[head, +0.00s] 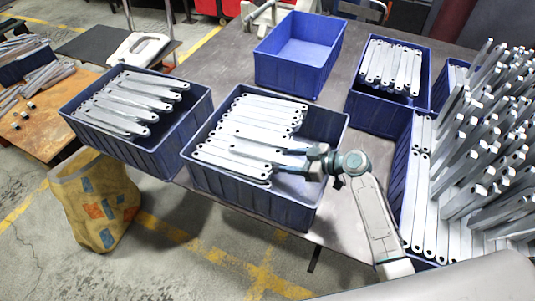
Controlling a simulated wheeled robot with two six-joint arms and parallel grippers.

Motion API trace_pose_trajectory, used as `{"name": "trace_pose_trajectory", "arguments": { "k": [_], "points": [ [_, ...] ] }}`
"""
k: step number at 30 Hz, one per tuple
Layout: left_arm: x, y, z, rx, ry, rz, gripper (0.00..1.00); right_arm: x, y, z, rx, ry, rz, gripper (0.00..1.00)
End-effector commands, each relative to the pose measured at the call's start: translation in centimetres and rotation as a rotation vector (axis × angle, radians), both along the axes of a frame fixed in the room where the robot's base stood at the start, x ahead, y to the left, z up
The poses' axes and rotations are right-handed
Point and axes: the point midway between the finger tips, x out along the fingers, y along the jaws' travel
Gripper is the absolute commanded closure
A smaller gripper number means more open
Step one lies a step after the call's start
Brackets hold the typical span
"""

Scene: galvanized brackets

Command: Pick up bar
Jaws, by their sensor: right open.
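Flat grey metal bars (262,123) with holed ends lie in a row in the blue bin (250,203) at the middle of the table. The nearest bar (232,162) lies toward the bin's front wall. My right gripper (281,161) reaches in from the right over this bin. Its jaws are open, with the fingertips at the right ends of the nearest bars. I cannot tell whether they touch a bar or have one between them. My left gripper is not in view.
An empty blue bin (298,77) stands at the back. More bars fill the left bin (142,144) and the back-right bin (388,112). Many bars stand piled at the right (480,140). A yellow sack (96,203) sits on the floor. Some tabletop (225,67) is bare.

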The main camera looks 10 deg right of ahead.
Motion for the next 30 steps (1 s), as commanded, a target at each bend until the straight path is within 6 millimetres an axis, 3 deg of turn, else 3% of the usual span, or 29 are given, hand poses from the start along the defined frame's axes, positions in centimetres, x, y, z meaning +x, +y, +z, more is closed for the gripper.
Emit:
{"name": "trace_pose_trajectory", "arguments": {
  "k": [4,12,23,30],
  "points": [
    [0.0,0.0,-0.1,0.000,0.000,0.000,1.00,0.0,0.0,0.0,0.000,0.000,0.000,0.47],
    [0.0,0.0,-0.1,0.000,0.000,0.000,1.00,0.0,0.0,0.0,0.000,0.000,0.000,1.00],
    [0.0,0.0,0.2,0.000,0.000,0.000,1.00,0.0,0.0,0.6,0.001,-0.002,-0.001,1.00],
    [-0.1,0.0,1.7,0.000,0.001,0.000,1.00,0.0,0.0,3.7,0.000,-0.005,0.002,1.00]
  ]
}}
